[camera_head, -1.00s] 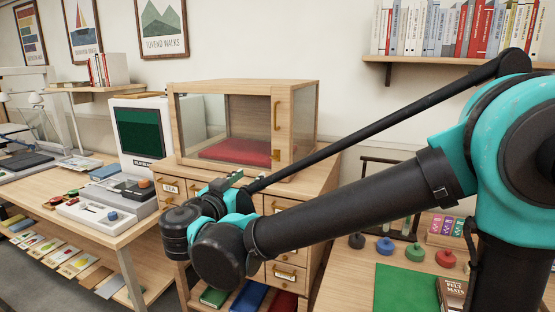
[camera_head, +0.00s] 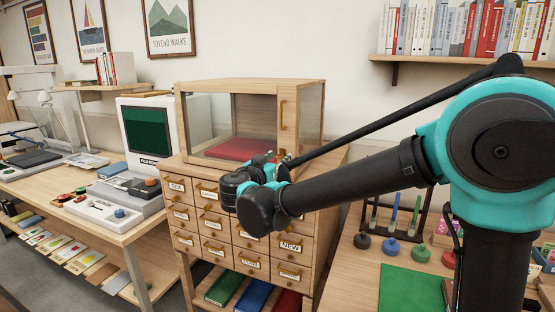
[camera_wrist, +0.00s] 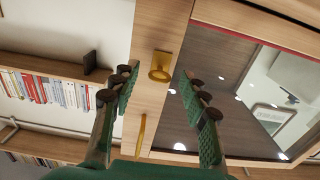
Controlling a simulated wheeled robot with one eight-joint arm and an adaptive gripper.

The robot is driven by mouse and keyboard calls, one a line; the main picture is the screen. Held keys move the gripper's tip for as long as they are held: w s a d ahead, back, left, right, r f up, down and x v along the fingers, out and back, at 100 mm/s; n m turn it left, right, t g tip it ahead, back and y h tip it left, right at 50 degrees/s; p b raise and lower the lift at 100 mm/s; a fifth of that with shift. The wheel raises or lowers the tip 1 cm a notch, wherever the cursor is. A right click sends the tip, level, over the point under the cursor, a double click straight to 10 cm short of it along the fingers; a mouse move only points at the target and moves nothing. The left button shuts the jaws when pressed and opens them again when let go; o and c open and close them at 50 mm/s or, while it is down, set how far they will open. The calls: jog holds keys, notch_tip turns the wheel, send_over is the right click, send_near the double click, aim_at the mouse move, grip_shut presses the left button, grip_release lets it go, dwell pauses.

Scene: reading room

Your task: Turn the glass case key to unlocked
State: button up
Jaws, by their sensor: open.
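The glass case (camera_head: 252,84) has a wooden frame, clear panes and a red cushion inside, and stands on the drawer cabinet. Its key (camera_wrist: 161,67) is a small brass piece on the wooden door frame in the wrist view. My gripper (camera_wrist: 158,76) is open, its green padded fingers either side of the key with gaps on both sides. I see no contact. In the head view my gripper (camera_head: 270,161) is at the case's lower right front and mostly covers the key. The brass door handle (camera_head: 282,115) is above it.
The drawer cabinet (camera_head: 224,220) with labelled drawers is below the case. A computer (camera_head: 146,130) stands to its left. To its right a table holds a green mat (camera_head: 405,290) and several coloured knobs. A bookshelf (camera_head: 450,63) hangs at upper right.

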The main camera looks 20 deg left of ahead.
jog(key=shift+w, duration=0.1)
grip_shut()
dwell(0.3)
jog(key=n, duration=0.4)
jog(key=shift+n, duration=0.4)
jog(key=n, duration=0.4)
jog(key=shift+n, duration=0.3)
jog(key=n, duration=0.4)
jog(key=shift+n, duration=2.2)
